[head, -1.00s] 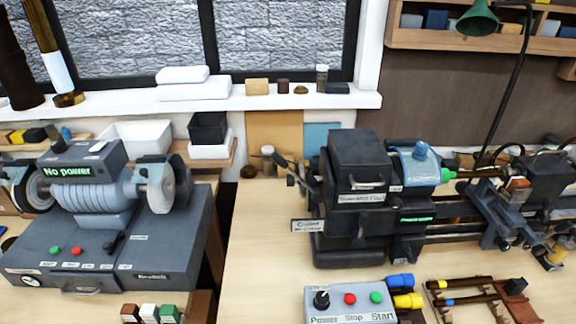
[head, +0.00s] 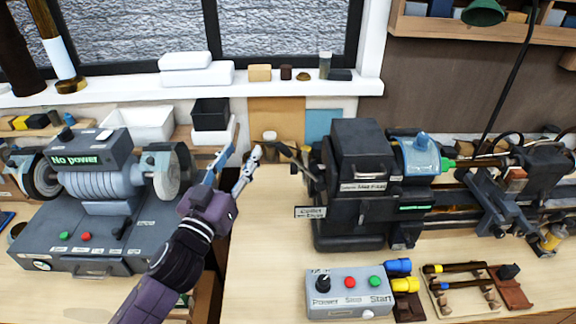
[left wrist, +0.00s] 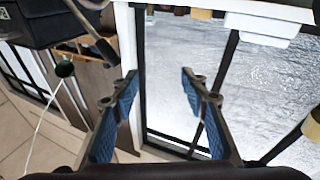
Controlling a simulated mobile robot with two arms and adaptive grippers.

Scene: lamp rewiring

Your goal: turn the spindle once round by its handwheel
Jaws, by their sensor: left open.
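The lathe headstock (head: 357,190) is a dark block on the bench, right of centre in the head view. A dark handle (head: 292,158) sticks out from its left end, where the handwheel sits; the wheel's rim is hard to make out. My left gripper (head: 242,152) is open and empty, just left of that handle, with a small gap visible in the picture. In the left wrist view the open jaws (left wrist: 160,75) have nothing between them, and a dark handle (left wrist: 92,35) shows at upper left, outside them. My right gripper is not in view.
A switch box (head: 345,295) with Power, Stop and Start sits in front of the lathe. White and black bins (head: 209,115) stand behind. The bench between grinder and headstock is mostly clear.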

